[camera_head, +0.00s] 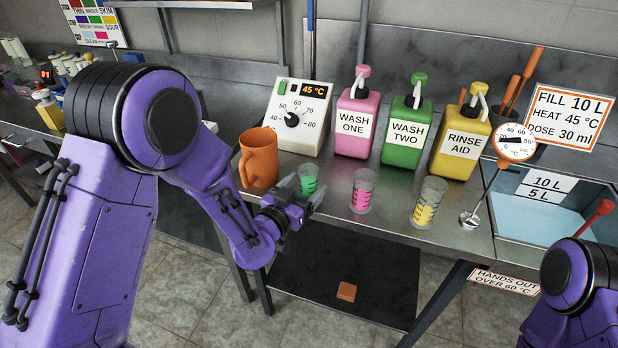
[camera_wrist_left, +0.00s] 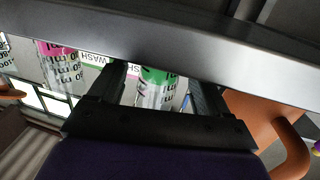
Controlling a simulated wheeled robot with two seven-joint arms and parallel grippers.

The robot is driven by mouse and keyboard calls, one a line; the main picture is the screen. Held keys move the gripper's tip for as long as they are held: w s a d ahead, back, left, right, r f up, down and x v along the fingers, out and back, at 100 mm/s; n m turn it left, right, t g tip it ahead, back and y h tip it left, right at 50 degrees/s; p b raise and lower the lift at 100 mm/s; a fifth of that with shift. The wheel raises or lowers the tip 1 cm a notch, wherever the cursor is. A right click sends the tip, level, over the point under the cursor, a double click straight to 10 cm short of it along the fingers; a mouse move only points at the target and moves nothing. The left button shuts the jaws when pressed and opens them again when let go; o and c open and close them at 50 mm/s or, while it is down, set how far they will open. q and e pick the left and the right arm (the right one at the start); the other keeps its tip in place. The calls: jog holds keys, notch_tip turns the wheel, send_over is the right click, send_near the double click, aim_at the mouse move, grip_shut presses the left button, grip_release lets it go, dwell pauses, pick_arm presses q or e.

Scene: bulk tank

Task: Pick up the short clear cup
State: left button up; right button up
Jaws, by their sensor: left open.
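The left gripper is open and empty at the counter's front edge, just in front of this cup. In the left wrist view the green-marked cup (camera_wrist_left: 154,92) shows between the two open fingers (camera_wrist_left: 157,88), beyond them. I cannot tell if they touch. My right gripper is out of view.
An orange jug (camera_head: 259,158) stands close left of the cup. A pink-marked cup (camera_head: 363,190) and a yellow-marked cup (camera_head: 428,202) stand to the right. Pump bottles (camera_head: 405,135) and a heater box (camera_head: 300,115) stand behind. The counter edge crosses the wrist view.

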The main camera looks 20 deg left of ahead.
pick_arm(q)
jog(key=shift+w+d+f, duration=0.1)
jog(key=shift+w, duration=0.15)
jog(key=c, duration=1.2)
jog(key=shift+r, duration=0.2)
